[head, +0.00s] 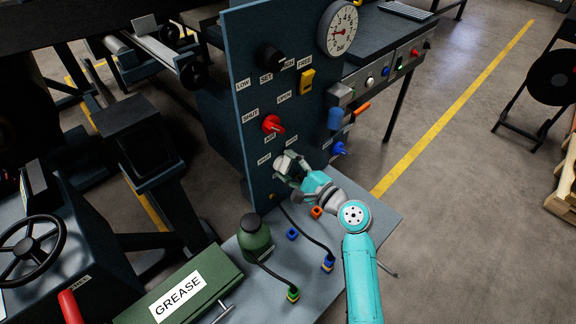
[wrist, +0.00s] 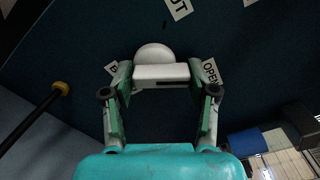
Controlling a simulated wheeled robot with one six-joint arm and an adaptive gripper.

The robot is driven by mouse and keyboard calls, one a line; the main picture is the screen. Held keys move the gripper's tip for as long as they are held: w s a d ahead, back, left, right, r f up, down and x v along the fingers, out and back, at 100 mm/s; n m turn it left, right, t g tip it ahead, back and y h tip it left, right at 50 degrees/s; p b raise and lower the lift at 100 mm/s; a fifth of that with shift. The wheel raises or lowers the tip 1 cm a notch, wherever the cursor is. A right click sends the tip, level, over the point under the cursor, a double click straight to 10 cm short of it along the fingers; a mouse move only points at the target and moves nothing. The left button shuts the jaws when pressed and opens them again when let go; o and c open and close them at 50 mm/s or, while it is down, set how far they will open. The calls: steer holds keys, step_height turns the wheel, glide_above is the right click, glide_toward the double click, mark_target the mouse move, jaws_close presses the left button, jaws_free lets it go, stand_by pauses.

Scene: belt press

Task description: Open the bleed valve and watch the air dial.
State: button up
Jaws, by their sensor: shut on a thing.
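The bleed valve's pale handle (wrist: 163,72) stands out from the dark panel, below the red air valve (head: 272,124). My gripper (head: 284,164) reaches it from the lower right and is shut on it. In the wrist view my fingers (wrist: 160,88) flank the handle's ends, and its bar lies level across the picture. An OPEN label shows right of it, the end of a SHUT label above. The left label is mostly hidden by a finger. The round white air dial (head: 338,28) is at the panel's top right; its red needle points left, exact reading unclear.
A yellow switch (head: 306,82) and a black knob (head: 271,57) sit higher on the panel. A blue knob (head: 340,149) is right of my gripper. Below, a green bottle (head: 255,238), hoses and a green GREASE box (head: 180,292) crowd the grey table.

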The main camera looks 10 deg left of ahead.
steer(key=shift+w+d+r+m, duration=0.1)
steer(key=shift+r+m, duration=0.05)
steer(key=shift+m, duration=0.6)
steer(key=shift+w+r+m, duration=0.1)
steer(key=shift+m, duration=0.65)
steer(key=o, duration=1.1)
steer(key=shift+f, duration=0.15)
steer(key=shift+s, duration=0.1)
steer(key=v, duration=1.2)
